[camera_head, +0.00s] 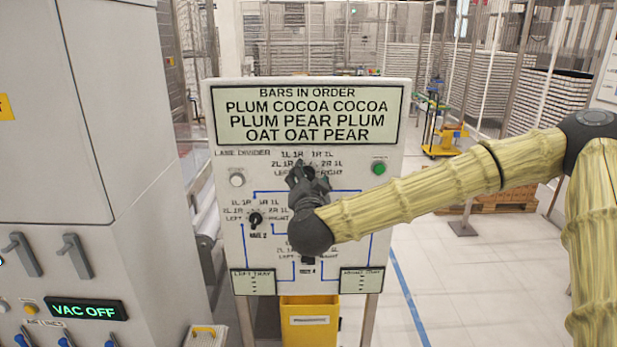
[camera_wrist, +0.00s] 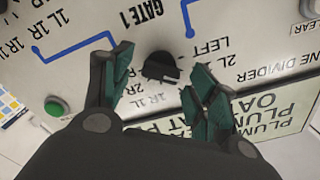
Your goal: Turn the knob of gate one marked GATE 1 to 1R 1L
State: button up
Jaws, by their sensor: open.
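The gate panel (camera_head: 225,160) stands upright in front of me, with a sign, lane lines and several knobs. In the wrist view the black GATE 1 knob (camera_wrist: 160,67) shows upside down near the middle, with the label GATE 1 above it and 1R 1L below it. Exactly where the knob points is hard to tell. My gripper (camera_wrist: 157,78) is open, its green-padded fingers on either side of the knob with visible gaps. In the head view my gripper (camera_head: 307,172) covers this knob and part of its labels.
Other black knobs show on the panel: the gate 2 knob (camera_head: 255,218) and the gate 4 knob (camera_head: 306,260). A white button (camera_head: 237,180) and a green button (camera_head: 379,168) flank the labels. A yellow bin (camera_head: 309,335) stands below. A grey cabinet (camera_head: 60,190) is at left.

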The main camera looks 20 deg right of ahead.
jog(key=c, duration=1)
jog(key=shift+f+m+b, duration=0.15)
jog(key=shift+m+b, duration=0.15)
jog(key=shift+b, duration=0.35)
jog(key=m+b, duration=0.2)
jog(key=b, duration=0.1)
jog(key=shift+f, duration=0.15)
jog(key=m+b, duration=0.8)
jog(key=b, duration=0.2)
jog(key=shift+f+b, duration=0.15)
jog(key=shift+b, duration=0.25)
jog(key=m+b, duration=0.1)
jog(key=b, duration=0.1)
jog(key=m+b, duration=0.2)
jog(key=shift+r+m, duration=0.2)
jog(key=shift+m, duration=0.1)
jog(key=shift+r+b, duration=0.1)
jog(key=shift+b, duration=0.2)
